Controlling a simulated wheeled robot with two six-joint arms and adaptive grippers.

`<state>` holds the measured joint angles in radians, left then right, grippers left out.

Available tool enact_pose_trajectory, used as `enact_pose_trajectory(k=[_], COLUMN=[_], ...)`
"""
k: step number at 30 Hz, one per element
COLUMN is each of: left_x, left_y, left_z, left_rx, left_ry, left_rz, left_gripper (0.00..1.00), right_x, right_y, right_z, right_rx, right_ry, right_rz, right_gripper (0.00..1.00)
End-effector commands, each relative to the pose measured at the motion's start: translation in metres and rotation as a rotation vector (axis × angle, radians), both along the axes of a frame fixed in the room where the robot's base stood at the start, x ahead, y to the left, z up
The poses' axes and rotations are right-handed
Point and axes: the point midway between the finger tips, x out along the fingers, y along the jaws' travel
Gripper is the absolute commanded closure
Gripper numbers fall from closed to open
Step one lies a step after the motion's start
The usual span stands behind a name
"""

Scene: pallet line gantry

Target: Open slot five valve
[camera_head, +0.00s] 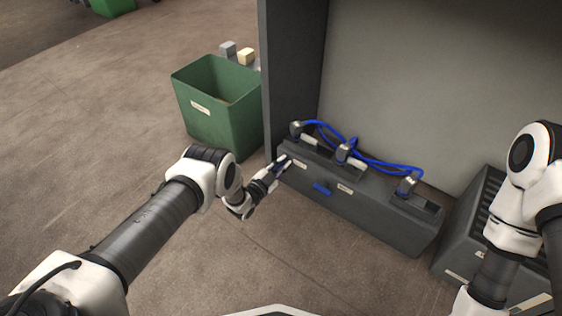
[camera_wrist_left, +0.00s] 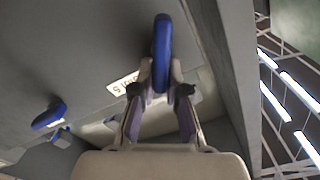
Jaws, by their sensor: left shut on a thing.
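A long dark grey valve box (camera_head: 372,221) stands on the floor against a grey panel. Blue valve handles are on its front face. My left gripper (camera_head: 277,168) is at the box's left end. In the left wrist view its fingers (camera_wrist_left: 161,84) are shut on a blue valve handle (camera_wrist_left: 162,45), which stands along the picture's vertical. A white label (camera_wrist_left: 123,84) beside it is only partly readable. A second blue handle (camera_head: 322,189) is free, further right on the box; it also shows in the left wrist view (camera_wrist_left: 48,115). My right gripper is out of view.
Blue hoses (camera_head: 372,162) loop between metal fittings on top of the box. A green bin (camera_head: 216,112) stands left of the dark upright panel (camera_head: 291,75). A dark slotted crate (camera_head: 464,235) is at the right, near my right arm. Open floor lies at the left.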

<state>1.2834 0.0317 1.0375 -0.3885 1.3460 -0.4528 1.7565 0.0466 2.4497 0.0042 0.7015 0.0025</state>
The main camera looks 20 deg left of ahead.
Motion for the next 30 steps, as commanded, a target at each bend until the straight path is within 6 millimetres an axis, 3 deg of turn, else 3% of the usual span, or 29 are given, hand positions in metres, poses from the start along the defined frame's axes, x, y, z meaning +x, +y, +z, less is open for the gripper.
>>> enact_pose_trajectory(k=[30], left_x=[-0.004], left_y=[-0.012], left_z=[-0.019], left_rx=[0.846], left_ry=[-0.306], left_rz=[-0.001], left_gripper=[1.00], right_x=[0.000], right_y=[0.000], right_z=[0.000], right_rx=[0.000], right_ry=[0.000], right_rz=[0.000], right_gripper=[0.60])
